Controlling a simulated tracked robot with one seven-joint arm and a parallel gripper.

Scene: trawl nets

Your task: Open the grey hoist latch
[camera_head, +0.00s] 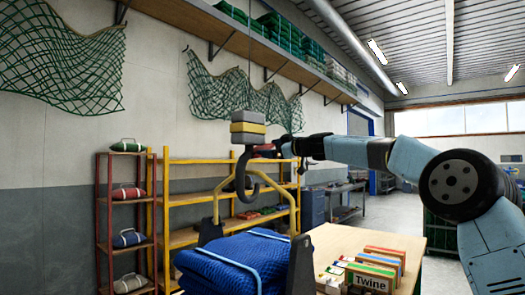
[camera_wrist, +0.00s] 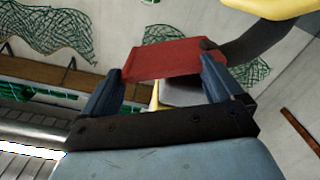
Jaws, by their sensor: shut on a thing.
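The hoist block (camera_head: 248,127), grey and yellow, hangs on a cable. Its dark hook (camera_head: 243,178) curves down below it, at the yellow lifting frame. A red tab (camera_head: 265,151) sticks out at the hook's right side. In the wrist view the red tab (camera_wrist: 170,63) spans between my two blue fingers, with a grey surface (camera_wrist: 185,94) behind it. A dark curved part of the hook (camera_wrist: 245,43) shows at upper right. My gripper (camera_head: 282,148) reaches in from the right and is shut on the red tab. I cannot tell whether the latch is open.
The yellow lifting frame (camera_head: 213,213) stands over folded blue netting (camera_head: 232,262). A wooden table (camera_head: 350,240) holds colored boxes, one marked Twine. Yellow shelving (camera_head: 167,200) and a red rack (camera_head: 100,225) stand by the wall. The floor is free at right.

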